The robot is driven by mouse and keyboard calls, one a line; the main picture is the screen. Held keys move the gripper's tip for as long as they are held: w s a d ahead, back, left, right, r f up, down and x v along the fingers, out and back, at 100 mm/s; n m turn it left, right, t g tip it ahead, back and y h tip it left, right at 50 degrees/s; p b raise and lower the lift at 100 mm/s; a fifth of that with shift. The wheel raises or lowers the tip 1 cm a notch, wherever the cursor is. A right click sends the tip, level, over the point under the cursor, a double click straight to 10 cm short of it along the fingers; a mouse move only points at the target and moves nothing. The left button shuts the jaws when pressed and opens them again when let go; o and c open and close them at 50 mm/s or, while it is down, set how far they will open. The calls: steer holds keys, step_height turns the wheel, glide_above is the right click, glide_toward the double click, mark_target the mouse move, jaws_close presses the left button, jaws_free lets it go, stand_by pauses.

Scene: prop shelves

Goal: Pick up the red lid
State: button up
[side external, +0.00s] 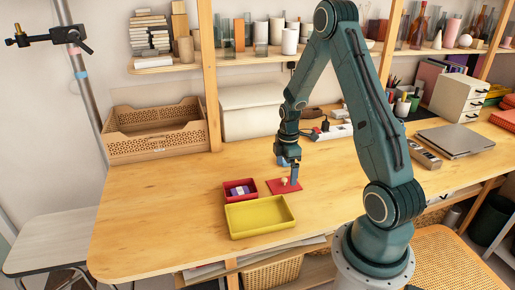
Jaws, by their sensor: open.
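The red lid (275,188) lies flat on the wooden table, with a small pale knob on top. My gripper (288,178) points down over the lid, its fingers open and close to the knob. One finger shows at the right of the knob; the other is hard to make out. I cannot tell whether the fingers touch the lid. A small red box (232,198) without a cover stands just left of the lid, with purple and pale items inside.
An empty yellow tray (262,230) stands in front of the lid and red box. A wooden crate (150,150) and a white box (250,125) stand behind. A power strip (333,132) and a laptop (456,140) lie to the right. The table's left side is clear.

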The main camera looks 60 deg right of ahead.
mark_target(284, 182)
steer(key=shift+s+a+f, duration=0.15)
steer(key=shift+f, duration=2.05)
steer(key=c, duration=1.1)
